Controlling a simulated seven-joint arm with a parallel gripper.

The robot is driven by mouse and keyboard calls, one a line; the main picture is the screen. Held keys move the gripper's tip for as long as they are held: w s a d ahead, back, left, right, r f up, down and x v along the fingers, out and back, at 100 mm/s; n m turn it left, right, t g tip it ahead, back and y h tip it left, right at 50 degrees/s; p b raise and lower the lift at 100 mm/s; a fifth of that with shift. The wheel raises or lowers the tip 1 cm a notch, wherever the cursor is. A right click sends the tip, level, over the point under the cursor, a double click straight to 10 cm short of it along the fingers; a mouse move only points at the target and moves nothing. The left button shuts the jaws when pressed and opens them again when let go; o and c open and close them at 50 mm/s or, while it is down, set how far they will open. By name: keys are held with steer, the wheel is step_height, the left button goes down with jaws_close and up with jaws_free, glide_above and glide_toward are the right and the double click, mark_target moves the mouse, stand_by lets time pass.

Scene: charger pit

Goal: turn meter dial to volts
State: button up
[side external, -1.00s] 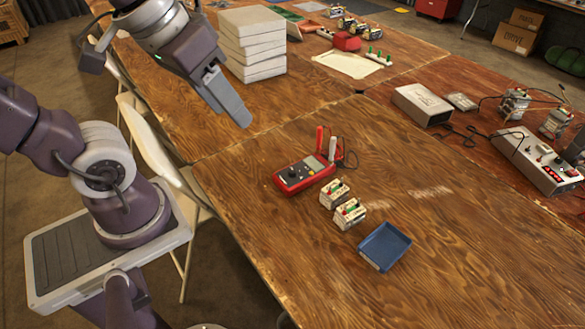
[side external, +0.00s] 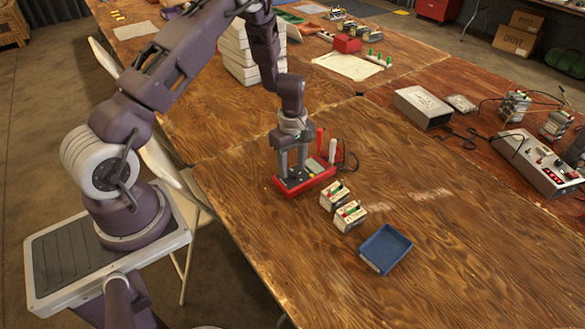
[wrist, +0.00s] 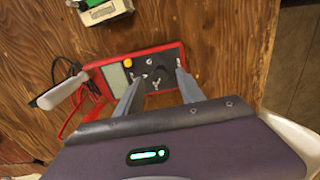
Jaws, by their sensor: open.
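The red multimeter (side external: 318,180) lies flat on the wooden table, with its probes standing at its far right end. In the wrist view the meter (wrist: 112,66) shows its grey screen, a yellow button and a dark face with the dial (wrist: 155,75). My gripper (side external: 292,174) points straight down over the dial end of the meter. In the wrist view my gripper's fingers (wrist: 158,83) are apart, one on each side of the dial. I cannot tell whether they touch it. The dial's pointer setting is too small to read.
Two small battery-like blocks (side external: 342,204) stand to the right of the meter, with a blue tray (side external: 385,249) beyond them. Red and black leads (wrist: 75,85) trail beside the meter. A stack of white boxes (side external: 236,50) stands behind my arm.

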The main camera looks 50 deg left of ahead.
steer(key=shift+f, duration=0.8)
jaws_close()
steer(key=shift+m, duration=0.3)
steer(key=m, duration=0.5)
steer(key=shift+m, duration=0.3)
steer(key=m, duration=0.5)
steer(key=shift+m, duration=0.4)
jaws_free()
